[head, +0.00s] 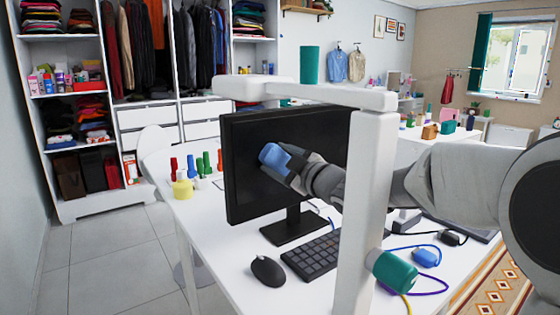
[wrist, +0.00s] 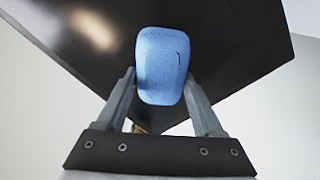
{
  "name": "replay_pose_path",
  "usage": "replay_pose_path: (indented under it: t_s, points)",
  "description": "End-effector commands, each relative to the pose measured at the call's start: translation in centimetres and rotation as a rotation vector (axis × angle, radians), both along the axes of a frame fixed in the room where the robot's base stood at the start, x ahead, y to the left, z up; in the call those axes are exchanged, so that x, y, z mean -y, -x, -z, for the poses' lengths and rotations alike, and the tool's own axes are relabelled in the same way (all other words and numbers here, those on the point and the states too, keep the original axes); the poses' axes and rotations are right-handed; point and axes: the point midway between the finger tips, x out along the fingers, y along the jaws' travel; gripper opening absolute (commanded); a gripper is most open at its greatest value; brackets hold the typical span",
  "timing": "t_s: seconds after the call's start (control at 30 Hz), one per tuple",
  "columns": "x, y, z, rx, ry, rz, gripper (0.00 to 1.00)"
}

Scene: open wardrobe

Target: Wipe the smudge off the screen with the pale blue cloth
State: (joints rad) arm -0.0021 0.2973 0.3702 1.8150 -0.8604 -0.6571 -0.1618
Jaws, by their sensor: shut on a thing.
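My gripper (head: 284,168) is shut on the pale blue cloth (head: 271,155), a thick rounded pad held between the two fingers. The cloth also shows in the wrist view (wrist: 162,62), in front of the dark screen (wrist: 225,45). In the head view the black screen (head: 252,135) stands upright on its foot, with my gripper and the cloth before its middle. I cannot tell whether the cloth touches the screen. A pale brownish blurred patch (wrist: 95,30) shows on the screen left of the cloth in the wrist view; it may be the smudge or a reflection.
On the white desk (head: 215,240) lie a keyboard (head: 312,256), a black mouse (head: 268,270) and a blue item with cables (head: 426,257). Several coloured pieces (head: 205,163) stand left of the screen. A pale post with a crossbar (head: 362,180) rises in front of the screen's right side.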

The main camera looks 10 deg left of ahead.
Motion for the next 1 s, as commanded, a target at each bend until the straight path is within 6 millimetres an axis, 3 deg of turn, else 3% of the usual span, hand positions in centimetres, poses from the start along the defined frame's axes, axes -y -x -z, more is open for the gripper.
replay_pose_path:
  t_s: [0.6, 1.0]
  points:
    - [4.1, 3.7, -0.1, 0.002, 0.000, 0.000, 0.25]
    - [4.5, 4.0, 0.0, 0.001, 0.000, -0.001, 0.25]
